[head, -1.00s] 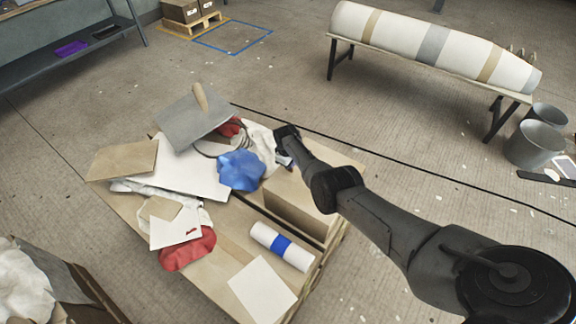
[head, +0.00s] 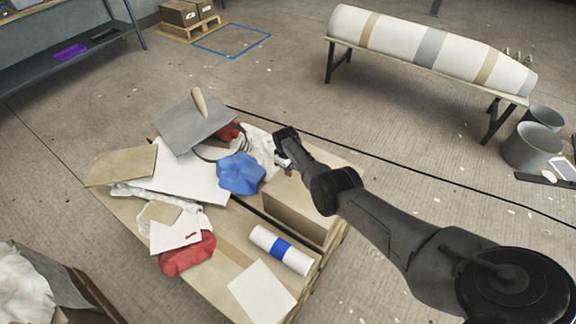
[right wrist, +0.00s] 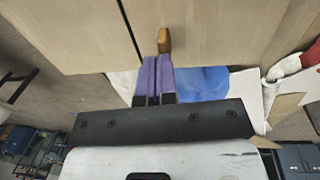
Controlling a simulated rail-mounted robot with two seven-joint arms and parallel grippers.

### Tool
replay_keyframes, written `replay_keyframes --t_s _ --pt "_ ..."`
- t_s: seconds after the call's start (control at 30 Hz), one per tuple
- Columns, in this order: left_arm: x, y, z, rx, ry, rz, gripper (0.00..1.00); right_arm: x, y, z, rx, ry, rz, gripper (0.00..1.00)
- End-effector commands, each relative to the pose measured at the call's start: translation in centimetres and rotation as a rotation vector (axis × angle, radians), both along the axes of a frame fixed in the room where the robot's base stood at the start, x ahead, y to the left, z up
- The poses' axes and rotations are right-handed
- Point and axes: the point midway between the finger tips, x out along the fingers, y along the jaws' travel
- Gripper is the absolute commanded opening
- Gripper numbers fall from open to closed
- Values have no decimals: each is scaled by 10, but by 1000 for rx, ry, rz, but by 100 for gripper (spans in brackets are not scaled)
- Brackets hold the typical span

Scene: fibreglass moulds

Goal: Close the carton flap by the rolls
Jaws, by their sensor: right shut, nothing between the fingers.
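A tan carton-like box (head: 297,212) stands at the right side of the wooden worktop, its brown side facing the roll. A white roll with a blue band (head: 281,249) lies just in front of it. My right gripper (head: 287,152) is over the far end of the box, beside a white cloth. In the right wrist view its purple fingers (right wrist: 156,72) are together and empty, in front of tan panels (right wrist: 70,35) split by a dark gap. I cannot tell which panel is the flap, or whether the fingers touch it. My left gripper is not in view.
A blue cloth (head: 240,174), red cloths (head: 188,254), a trowel (head: 192,122) and loose sheets (head: 180,180) clutter the worktop left of my right gripper. A bench with a long mould (head: 430,45) stands behind. An open carton (head: 50,275) is at bottom left.

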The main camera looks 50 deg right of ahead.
Motion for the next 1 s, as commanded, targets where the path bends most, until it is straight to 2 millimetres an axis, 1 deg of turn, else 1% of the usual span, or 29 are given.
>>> replay_keyframes --t_s 0.03,0.17,0.2,0.4,0.53,0.73,1.0 --pt "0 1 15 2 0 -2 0 0 -1 16 -1 -1 -1 0" --pt "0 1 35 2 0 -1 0 0 -1 36 0 -1 -1 0" --pt "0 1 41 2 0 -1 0 0 -1 43 -1 -2 -1 0" --pt "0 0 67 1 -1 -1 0 0 -1 81 -1 -2 -1 0" --pt "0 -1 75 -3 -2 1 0 1 -1 100 -1 -3 -1 0" --pt "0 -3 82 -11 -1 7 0 1 -1 118 0 -2 -1 0" --pt "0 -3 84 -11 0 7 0 1 -1 126 1 -1 -1 0"
